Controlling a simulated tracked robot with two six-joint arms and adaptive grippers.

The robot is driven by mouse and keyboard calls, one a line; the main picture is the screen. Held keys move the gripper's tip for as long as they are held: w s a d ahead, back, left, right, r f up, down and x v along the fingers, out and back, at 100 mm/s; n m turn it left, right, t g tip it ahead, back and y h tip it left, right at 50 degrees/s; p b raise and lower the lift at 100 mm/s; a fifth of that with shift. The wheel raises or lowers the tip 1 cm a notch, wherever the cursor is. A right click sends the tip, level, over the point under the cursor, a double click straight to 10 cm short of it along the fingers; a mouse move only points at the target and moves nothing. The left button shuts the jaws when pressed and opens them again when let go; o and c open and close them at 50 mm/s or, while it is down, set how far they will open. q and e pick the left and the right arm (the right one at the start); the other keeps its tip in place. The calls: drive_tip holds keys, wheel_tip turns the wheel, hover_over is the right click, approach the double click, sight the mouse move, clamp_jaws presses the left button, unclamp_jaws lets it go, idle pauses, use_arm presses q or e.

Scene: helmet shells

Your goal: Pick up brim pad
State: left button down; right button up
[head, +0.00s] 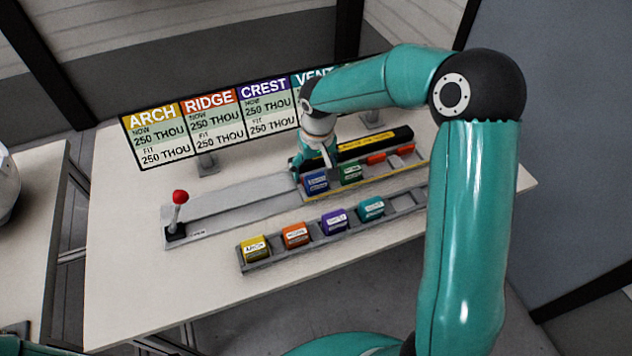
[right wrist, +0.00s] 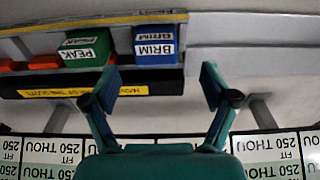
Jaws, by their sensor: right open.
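The brim pad is a blue block with a white BRIM label (head: 316,183). It sits at the left end of the short row in the rear rack. In the right wrist view the brim pad (right wrist: 155,38) lies just beyond my fingertips, roughly centred between them. My right gripper (head: 308,163) is right behind the brim pad in the head view. In the right wrist view the right gripper (right wrist: 158,84) is open, with nothing between its fingers. My left gripper is not in view.
A green PEAK block (head: 350,173) stands right beside the brim pad, with red pieces (head: 376,159) further right. A black bar (head: 375,142) runs behind. A front rack (head: 405,205) holds several coloured blocks. A red-knobbed lever (head: 179,198) and sign boards (head: 212,120) stand nearby.

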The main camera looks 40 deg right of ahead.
sight(316, 177)
drive_tip(key=shift+w+d+f+p, duration=0.15)
drive_tip(key=shift+f+p, duration=0.25)
drive_tip(key=shift+f, duration=1.25)
drive_tip(key=shift+w+d+f+p, duration=0.15)
drive_tip(key=shift+f+p, duration=0.2)
drive_tip(key=shift+f, duration=1.25)
drive_tip(key=shift+s, duration=0.1)
drive_tip(key=c, duration=1.3)
drive_tip(key=shift+r, duration=0.15)
drive_tip(key=shift+c, duration=0.2)
